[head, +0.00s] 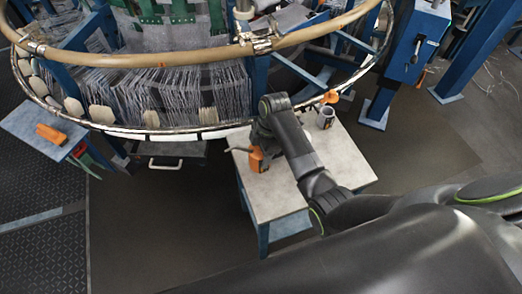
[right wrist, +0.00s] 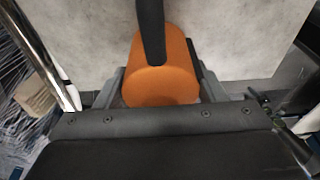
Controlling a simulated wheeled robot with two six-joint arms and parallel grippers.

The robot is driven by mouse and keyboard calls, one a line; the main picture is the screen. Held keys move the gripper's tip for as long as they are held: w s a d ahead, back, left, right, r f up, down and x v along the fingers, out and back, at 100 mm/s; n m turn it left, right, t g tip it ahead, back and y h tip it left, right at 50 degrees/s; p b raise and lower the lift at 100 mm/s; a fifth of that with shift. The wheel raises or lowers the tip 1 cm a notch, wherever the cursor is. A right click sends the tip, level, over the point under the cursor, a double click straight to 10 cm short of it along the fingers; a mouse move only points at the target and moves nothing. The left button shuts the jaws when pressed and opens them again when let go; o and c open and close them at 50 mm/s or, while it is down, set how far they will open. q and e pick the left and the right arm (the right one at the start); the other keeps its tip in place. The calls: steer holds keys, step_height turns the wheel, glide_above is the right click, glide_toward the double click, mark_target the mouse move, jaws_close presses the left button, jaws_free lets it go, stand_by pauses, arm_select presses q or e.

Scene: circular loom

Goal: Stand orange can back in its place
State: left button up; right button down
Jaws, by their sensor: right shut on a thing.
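The orange can (head: 257,161), with a thin dark spout pointing left, is at the left part of a small grey-topped table (head: 285,196). My right gripper (head: 261,149) reaches it from above. In the right wrist view the orange can (right wrist: 160,82) sits between the two fingers of my right gripper (right wrist: 162,90), which is shut on it. I cannot tell whether the can's base touches the table. My left gripper is not in view.
A grey cup-like container (head: 325,117) stands at the table's back right. The loom's metal ring (head: 180,134) passes just behind the table. A side table (head: 28,124) at the left holds an orange object (head: 51,134). The table's front part is bare.

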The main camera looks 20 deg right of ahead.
steer(key=c, duration=0.8)
jaws_free()
steer(key=shift+f, duration=0.15)
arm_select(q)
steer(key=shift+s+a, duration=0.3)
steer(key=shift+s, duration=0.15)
arm_select(e)
steer(key=o, duration=0.5)
steer(key=r, duration=0.2)
steer(key=d+r, duration=0.1)
steer(key=r, duration=0.5)
steer(key=shift+w+d+r, duration=0.1)
steer(key=shift+d+r, duration=0.15)
steer(key=shift+d, duration=0.05)
steer(key=r, duration=0.1)
steer(key=p, duration=0.1)
steer(key=r, duration=0.1)
steer(key=shift+d+r+p, duration=0.25)
steer(key=shift+r+p, duration=0.05)
steer(key=shift+r, duration=0.05)
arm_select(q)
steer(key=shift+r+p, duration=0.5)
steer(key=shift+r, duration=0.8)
arm_select(e)
steer(key=shift+d+r, duration=0.1)
steer(key=shift+r, duration=0.4)
